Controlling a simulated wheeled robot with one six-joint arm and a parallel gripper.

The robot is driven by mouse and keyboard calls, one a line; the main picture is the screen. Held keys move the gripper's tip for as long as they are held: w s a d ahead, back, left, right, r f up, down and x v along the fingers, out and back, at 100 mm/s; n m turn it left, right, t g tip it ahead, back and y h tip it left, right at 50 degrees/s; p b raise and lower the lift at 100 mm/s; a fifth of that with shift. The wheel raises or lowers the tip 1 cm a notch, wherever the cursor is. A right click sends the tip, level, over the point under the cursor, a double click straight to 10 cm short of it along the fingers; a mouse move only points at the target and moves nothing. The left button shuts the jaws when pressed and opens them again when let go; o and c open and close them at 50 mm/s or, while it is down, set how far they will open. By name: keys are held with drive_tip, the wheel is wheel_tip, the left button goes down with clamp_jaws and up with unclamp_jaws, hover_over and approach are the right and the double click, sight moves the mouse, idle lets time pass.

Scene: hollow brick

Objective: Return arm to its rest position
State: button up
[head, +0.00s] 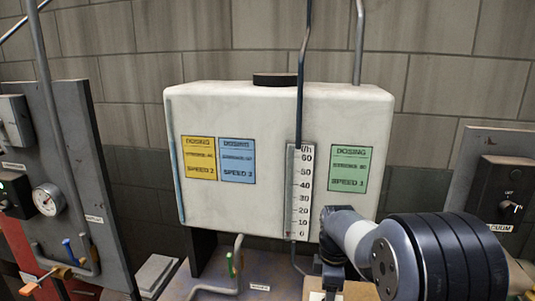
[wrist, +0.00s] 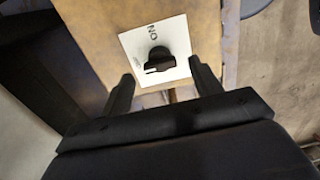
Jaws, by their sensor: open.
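My gripper (wrist: 162,72) is open in the wrist view, with one dark finger on each side of the picture's middle and nothing held. A black rotary knob (wrist: 159,60) on a white plate (wrist: 140,38) marked ON shows between the fingertips. I cannot tell how far the fingers stand from it. The plate is on a tan box (wrist: 95,35). In the head view my arm reaches in from the lower right, and my gripper (head: 330,282) hangs low in front of the tank, its fingertips not clearly seen.
A white tank (head: 270,110) with coloured dosing labels and an upright scale (head: 300,195) stands behind the arm. A grey panel (head: 65,150) with a gauge (head: 48,199) is at left, and another panel (head: 485,185) with a knob at right. Pipes rise above the tank.

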wheel_tip(320, 180, down, 3)
drive_tip(key=shift+f, duration=0.2)
drive_tip(key=shift+r+m, duration=0.1)
drive_tip(key=shift+m, duration=0.4)
drive_tip(key=m, duration=0.3)
drive_tip(key=shift+m+p, duration=0.3)
drive_tip(key=shift+m, duration=0.1)
drive_tip(key=m, duration=0.4)
drive_tip(key=shift+m, duration=0.3)
drive_tip(key=m+p, duration=0.1)
drive_tip(key=m, duration=0.3)
drive_tip(key=shift+m, duration=0.3)
drive_tip(key=m, duration=0.4)
drive_tip(key=shift+p, duration=0.4)
drive_tip(key=shift+r, duration=1)
